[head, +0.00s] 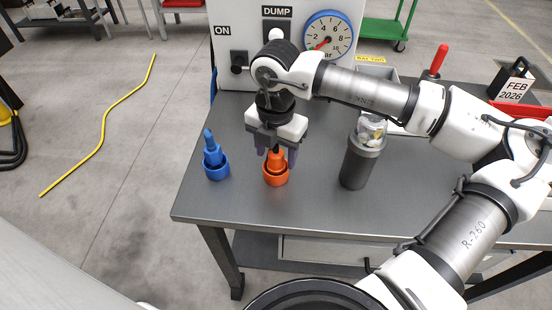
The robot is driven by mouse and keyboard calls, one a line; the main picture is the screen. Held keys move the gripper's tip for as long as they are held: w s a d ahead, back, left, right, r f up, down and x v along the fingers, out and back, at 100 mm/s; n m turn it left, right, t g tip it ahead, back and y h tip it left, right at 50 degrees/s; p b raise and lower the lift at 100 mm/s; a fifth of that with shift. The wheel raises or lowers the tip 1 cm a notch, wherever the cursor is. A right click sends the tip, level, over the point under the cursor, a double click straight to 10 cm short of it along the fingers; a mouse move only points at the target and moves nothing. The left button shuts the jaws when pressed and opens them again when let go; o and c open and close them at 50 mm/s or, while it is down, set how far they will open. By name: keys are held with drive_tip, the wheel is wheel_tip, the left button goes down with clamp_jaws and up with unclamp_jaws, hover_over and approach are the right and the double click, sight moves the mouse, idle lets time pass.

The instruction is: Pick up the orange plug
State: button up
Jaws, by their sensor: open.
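The orange plug (276,174) stands upright on the grey metal table, near its front edge. It has a wide cup-like base and a narrower stem above. My gripper (277,152) points straight down right over it, with its two dark fingers apart around the upper stem. The fingers partly hide the plug's top, and I cannot tell whether they touch it.
A blue plug (216,168) stands to the left. A dark grey canister (359,162) with a clear jar on top stands to the right. Behind is a white panel (238,41) with a gauge (328,34). The table front (318,207) is clear.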

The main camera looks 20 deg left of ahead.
drive_tip(key=shift+c, duration=0.4)
drive_tip(key=c, duration=1.1)
drive_tip(key=shift+o, duration=0.2)
drive_tip(key=shift+r, duration=0.15)
